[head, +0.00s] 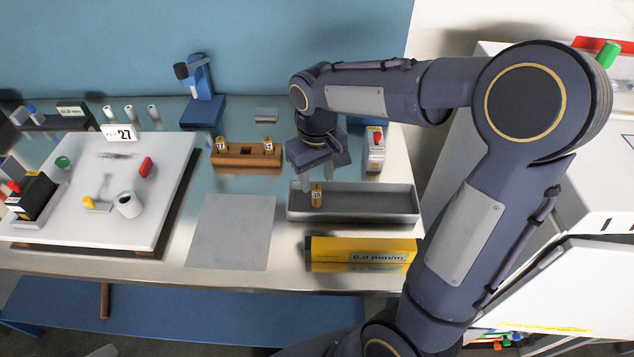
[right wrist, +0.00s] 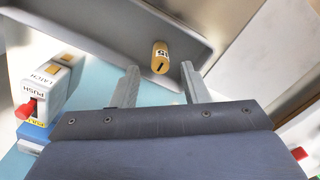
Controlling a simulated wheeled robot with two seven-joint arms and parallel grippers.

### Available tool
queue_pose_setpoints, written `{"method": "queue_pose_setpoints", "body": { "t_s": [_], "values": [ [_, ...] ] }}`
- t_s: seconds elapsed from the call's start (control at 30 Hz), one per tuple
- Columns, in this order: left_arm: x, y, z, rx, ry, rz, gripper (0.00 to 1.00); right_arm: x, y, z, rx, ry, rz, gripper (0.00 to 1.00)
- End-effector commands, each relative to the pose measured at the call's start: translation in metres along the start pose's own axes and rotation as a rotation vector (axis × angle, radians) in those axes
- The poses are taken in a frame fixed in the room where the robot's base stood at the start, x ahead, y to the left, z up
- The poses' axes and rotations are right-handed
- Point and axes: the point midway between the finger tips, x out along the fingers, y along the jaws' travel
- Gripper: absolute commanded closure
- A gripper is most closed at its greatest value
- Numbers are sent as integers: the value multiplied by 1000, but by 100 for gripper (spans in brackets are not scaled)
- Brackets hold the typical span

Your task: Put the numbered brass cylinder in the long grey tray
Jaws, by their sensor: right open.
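A numbered brass cylinder (head: 316,196) stands upright inside the long grey tray (head: 385,208), near its left end. It also shows in the right wrist view (right wrist: 160,58), beyond the fingertips and apart from them, with the tray (right wrist: 105,32) around it. My right gripper (head: 304,184) is open and empty, just above the left end of the tray, close to the cylinder. Its two fingers also show in the right wrist view (right wrist: 158,84). My left gripper is out of view.
A wooden block (head: 246,165) holds two other numbered brass cylinders, with an empty hole between them. A yellow readout box (head: 330,250) lies in front of the tray. A push-latch dispenser (head: 375,155) stands behind it. A grey mat (head: 232,232) is bare.

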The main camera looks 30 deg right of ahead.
Motion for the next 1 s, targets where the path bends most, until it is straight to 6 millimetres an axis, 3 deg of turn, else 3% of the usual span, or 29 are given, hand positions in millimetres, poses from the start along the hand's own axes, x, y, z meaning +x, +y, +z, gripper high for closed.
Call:
{"method": "queue_pose_setpoints", "body": {
  "t_s": [0.2, 0.37, 0.47, 0.67, 0.8, 1.0],
  "values": [
    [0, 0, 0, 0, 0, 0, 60, -35, 0, -1, 0, 2, -1, 59],
    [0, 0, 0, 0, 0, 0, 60, -47, 0, 6, 5, 12, -13, 59],
    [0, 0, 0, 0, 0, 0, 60, -52, 0, 23, 19, 48, -52, 59],
    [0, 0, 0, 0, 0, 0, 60, -57, -9, 84, 70, 193, -185, 59],
    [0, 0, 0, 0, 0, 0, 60, -51, -23, 124, 113, 307, -267, 59],
    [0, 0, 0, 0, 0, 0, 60, -38, -41, 158, 163, 433, -338, 59]
  ]
}}
